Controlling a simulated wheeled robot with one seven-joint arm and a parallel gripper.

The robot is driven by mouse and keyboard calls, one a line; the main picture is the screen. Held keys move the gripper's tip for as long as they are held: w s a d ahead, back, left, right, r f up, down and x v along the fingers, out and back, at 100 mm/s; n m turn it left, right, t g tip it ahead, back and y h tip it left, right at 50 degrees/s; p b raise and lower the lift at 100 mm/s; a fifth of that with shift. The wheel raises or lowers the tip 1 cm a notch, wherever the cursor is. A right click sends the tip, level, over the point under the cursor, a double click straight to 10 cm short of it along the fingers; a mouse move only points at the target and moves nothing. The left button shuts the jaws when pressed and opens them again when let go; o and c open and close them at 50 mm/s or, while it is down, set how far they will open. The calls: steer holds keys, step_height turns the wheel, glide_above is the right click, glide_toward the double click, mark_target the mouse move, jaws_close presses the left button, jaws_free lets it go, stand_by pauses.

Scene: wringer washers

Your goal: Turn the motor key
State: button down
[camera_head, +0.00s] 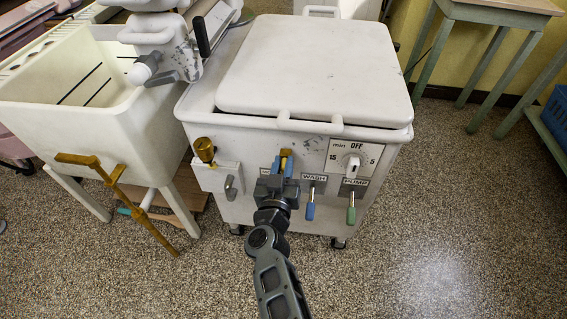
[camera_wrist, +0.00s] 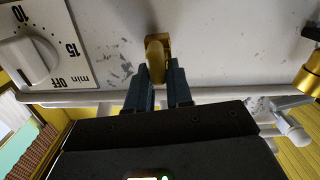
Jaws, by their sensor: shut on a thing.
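The brass motor key (camera_head: 286,153) sits on the front panel of the white washer (camera_head: 312,65), above a partly hidden label. My gripper (camera_head: 285,165) reaches it from the front, with its fingertips on both sides of the key. In the wrist view, the golden key (camera_wrist: 155,58) stands out from the panel between the dark fingertips (camera_wrist: 158,78), which are shut on it. The fingers hide the lower part of the key.
A timer dial (camera_head: 352,164), a blue-tipped wash lever (camera_head: 310,208) and a green-tipped pump lever (camera_head: 351,212) are right of my gripper. A brass knob (camera_head: 205,150) is left. A white tub (camera_head: 100,120) with a brass tap (camera_head: 120,190) stands further left. The floor in front is clear.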

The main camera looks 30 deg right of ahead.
steer(key=n+p, duration=0.1)
steer(key=n, duration=0.3)
steer(key=shift+d+h, duration=0.15)
steer(key=shift+h, duration=0.15)
steer(key=n, duration=0.5)
steer(key=shift+s+d, duration=0.1)
steer(key=shift+d, duration=0.05)
steer(key=n, duration=0.5)
steer(key=shift+d+h+b, duration=0.1)
steer(key=shift+h+b, duration=0.2)
steer(key=shift+h, duration=0.1)
steer(key=n, duration=0.2)
steer(key=shift+r+n, duration=0.15)
steer(key=shift+n, duration=0.25)
steer(key=c, duration=1.2)
jaws_free()
steer(key=shift+r, duration=0.15)
steer(key=o, duration=0.3)
steer(key=shift+o, duration=0.2)
steer(key=shift+a, duration=0.2)
steer(key=shift+o, duration=0.4)
steer(key=shift+a+f, duration=0.1)
steer(key=shift+f, duration=0.15)
